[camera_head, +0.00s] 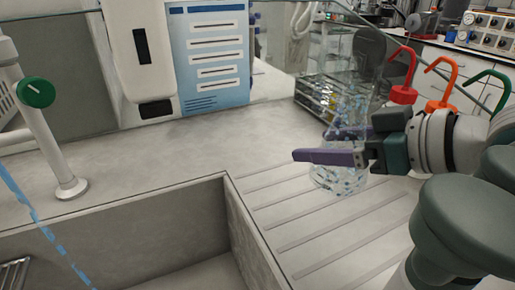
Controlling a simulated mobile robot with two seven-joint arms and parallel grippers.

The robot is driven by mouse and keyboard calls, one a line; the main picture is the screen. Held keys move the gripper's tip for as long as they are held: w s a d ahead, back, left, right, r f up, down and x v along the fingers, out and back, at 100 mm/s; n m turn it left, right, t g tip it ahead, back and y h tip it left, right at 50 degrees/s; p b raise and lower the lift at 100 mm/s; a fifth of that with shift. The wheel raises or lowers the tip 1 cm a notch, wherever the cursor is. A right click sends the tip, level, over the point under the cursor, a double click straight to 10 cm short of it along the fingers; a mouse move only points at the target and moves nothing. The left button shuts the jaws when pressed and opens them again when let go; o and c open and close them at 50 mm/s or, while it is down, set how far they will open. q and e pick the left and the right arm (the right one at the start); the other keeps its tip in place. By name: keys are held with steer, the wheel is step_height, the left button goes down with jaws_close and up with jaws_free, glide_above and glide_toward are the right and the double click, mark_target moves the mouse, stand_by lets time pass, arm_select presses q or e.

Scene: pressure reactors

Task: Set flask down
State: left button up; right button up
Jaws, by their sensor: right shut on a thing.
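A clear glass flask (340,178) stands out at the right of the head view, over the ribbed draining board (310,240) beside the sink. My right gripper (325,150) reaches in from the right and is shut on the flask, with its purple fingers across the upper body. The flask looks upright. I cannot tell whether its base touches the board. Its neck shows faintly above the fingers against the rack behind. My left gripper is out of view.
A sink basin (229,225) opens at the lower left. A tap post with a green knob (37,92) stands left. A rack (318,95) is behind the flask. The front of the draining board is clear.

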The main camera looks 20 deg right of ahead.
step_height(320, 180, down, 4)
steer(key=shift+f+b, duration=0.2)
steer(key=shift+b, duration=0.4)
steer(key=shift+f+b, duration=0.9)
steer(key=shift+f, duration=1.25)
steer(key=o, duration=1.3)
steer(key=shift+f, duration=0.15)
steer(key=shift+s+r, duration=0.1)
steer(key=shift+r, duration=0.2)
steer(key=p+v, duration=0.4)
steer(key=v, duration=0.6)
steer(key=shift+d, duration=0.1)
steer(key=shift+p+v, duration=0.35)
steer(key=shift+v, duration=0.5)
